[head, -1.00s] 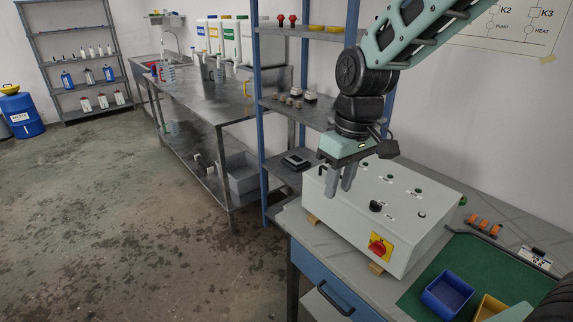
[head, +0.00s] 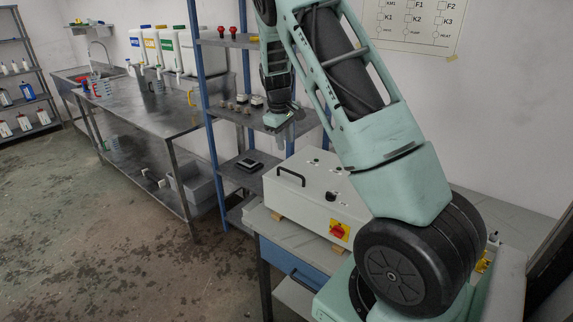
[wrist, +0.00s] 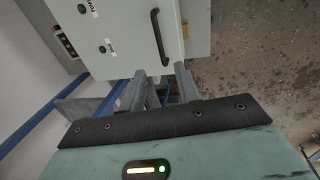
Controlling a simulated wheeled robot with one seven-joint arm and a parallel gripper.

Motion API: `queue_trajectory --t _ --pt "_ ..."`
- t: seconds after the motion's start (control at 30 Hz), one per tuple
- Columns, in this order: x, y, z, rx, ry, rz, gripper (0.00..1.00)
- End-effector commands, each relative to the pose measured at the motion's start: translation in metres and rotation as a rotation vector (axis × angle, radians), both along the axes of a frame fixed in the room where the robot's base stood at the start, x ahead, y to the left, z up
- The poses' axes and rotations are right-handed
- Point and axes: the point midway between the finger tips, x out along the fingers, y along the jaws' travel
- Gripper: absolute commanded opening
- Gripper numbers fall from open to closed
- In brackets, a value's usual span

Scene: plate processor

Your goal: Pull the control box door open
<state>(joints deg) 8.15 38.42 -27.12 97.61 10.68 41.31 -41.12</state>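The control box (head: 335,208) is a pale grey case on the workbench. Its door is the upper face, which lies flat and looks closed. A black bar handle (head: 291,175) sits near the door's left end, and it also shows in the wrist view (wrist: 160,38). My gripper (head: 284,130) is above and behind the box in the head view, apart from the handle. In the wrist view its two grey fingers (wrist: 161,72) are spread with nothing between them, below the handle in the picture. My arm hides the box's right part.
The workbench with a blue drawer front (head: 289,258) carries the box. A blue-post shelf (head: 207,110) stands close behind my gripper. A steel table (head: 150,108) with containers is further left. The floor (head: 110,230) at left is clear.

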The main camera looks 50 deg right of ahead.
Motion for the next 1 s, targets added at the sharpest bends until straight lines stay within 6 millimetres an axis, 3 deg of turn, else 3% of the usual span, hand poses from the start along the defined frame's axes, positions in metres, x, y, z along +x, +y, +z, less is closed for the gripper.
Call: queue_trajectory --t 0.3,0.5,0.7,1.0 --pt "-0.001 -0.013 -0.064 0.002 0.005 -0.002 0.33" --pt "0.001 -0.019 -0.096 0.002 0.002 -0.001 0.33" --pt "0.001 -0.022 -0.112 0.000 0.000 0.000 0.33" --pt "0.002 -0.022 -0.116 0.000 -0.001 0.000 0.33"
